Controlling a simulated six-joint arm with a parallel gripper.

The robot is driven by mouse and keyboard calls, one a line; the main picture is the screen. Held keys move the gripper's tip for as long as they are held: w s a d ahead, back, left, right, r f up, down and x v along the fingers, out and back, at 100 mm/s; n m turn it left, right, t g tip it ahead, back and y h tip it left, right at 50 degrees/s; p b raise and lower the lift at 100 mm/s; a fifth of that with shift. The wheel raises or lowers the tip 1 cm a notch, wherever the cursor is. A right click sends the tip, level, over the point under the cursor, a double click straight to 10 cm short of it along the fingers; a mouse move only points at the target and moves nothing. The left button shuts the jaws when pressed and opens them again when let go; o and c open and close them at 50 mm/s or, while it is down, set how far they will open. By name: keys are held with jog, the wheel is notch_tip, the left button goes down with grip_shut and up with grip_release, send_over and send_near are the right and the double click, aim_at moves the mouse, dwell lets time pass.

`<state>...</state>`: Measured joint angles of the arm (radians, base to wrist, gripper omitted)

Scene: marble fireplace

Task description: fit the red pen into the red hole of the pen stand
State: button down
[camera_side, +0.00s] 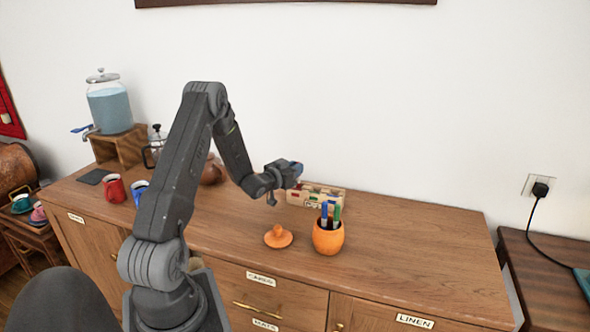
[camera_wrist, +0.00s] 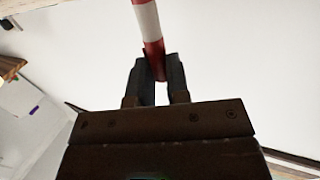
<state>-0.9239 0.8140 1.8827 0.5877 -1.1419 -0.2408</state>
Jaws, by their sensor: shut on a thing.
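My gripper (camera_side: 290,174) is shut on a red pen with a white band. The red pen (camera_wrist: 149,28) shows in the wrist view, held between the two fingertips of my gripper (camera_wrist: 155,80) and running out past the top edge. In the side view the pen is too small and too hidden to make out clearly. The pen stand (camera_side: 318,189), a light wooden block with coloured marks, is at the back of the cabinet top. My gripper is at its left end, seemingly a little above it. The red hole cannot be told apart.
An orange pot (camera_side: 328,241) with blue and green pens stands in front of the pen stand. An orange lid (camera_side: 278,237) lies left of the pot. A red mug (camera_side: 114,190) and a water dispenser (camera_side: 110,106) are at the left. The cabinet top (camera_side: 420,250) is clear at the right.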

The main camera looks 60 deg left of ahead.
jog(key=shift+f, duration=0.1)
jog(key=c, duration=1.1)
grip_release()
